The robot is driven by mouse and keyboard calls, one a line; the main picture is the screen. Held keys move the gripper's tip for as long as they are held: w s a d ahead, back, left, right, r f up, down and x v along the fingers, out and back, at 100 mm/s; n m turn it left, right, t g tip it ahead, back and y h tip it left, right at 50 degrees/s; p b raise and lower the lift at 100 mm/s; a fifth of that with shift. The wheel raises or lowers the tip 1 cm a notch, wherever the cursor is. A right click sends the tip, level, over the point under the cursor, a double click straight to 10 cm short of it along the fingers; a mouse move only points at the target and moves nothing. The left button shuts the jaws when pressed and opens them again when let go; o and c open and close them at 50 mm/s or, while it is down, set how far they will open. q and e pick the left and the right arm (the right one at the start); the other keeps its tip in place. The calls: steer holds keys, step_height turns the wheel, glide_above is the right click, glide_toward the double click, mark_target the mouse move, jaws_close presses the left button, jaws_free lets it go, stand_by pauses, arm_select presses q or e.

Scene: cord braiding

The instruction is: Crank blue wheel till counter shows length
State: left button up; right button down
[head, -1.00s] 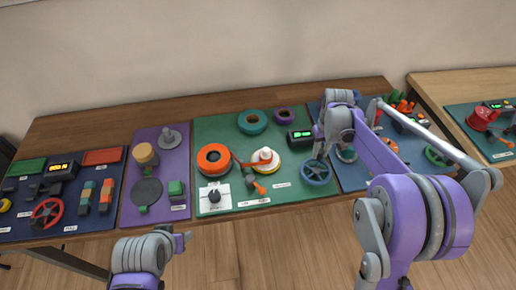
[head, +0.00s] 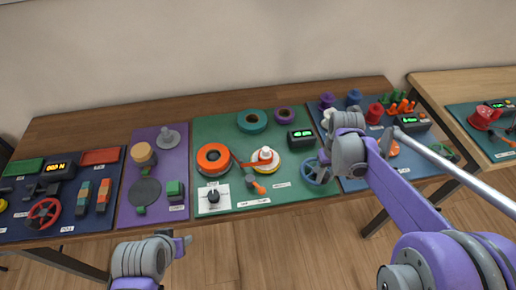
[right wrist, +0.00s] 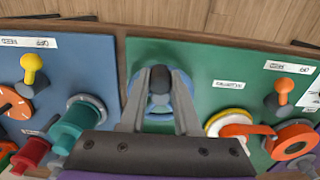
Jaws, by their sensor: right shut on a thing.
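The blue wheel (head: 311,178) lies at the front right corner of the green board (head: 225,133). My right gripper (head: 324,158) is over its far right side and hides part of it. In the right wrist view the gripper (right wrist: 160,78) is shut on the wheel's dark upright crank knob, with the blue rim (right wrist: 183,84) around and below the fingers. The counter (head: 301,138) stands behind the wheel with lit green digits, too small to read surely. My left gripper (head: 183,243) is off the table's front edge, empty; its jaws are unclear.
A white-and-yellow spool (head: 264,160) and an orange ring (head: 214,158) joined by an orange strip sit left of the wheel. A teal ring (head: 252,121) lies behind. The right-hand blue board (head: 352,184) with pegs and spools is close beside the wheel.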

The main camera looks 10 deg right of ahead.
steer(key=shift+a, duration=0.25)
steer(key=shift+f+b, duration=0.15)
steer(key=shift+b, duration=0.25)
steer(key=shift+s+a, duration=0.1)
steer(key=shift+a, duration=0.6)
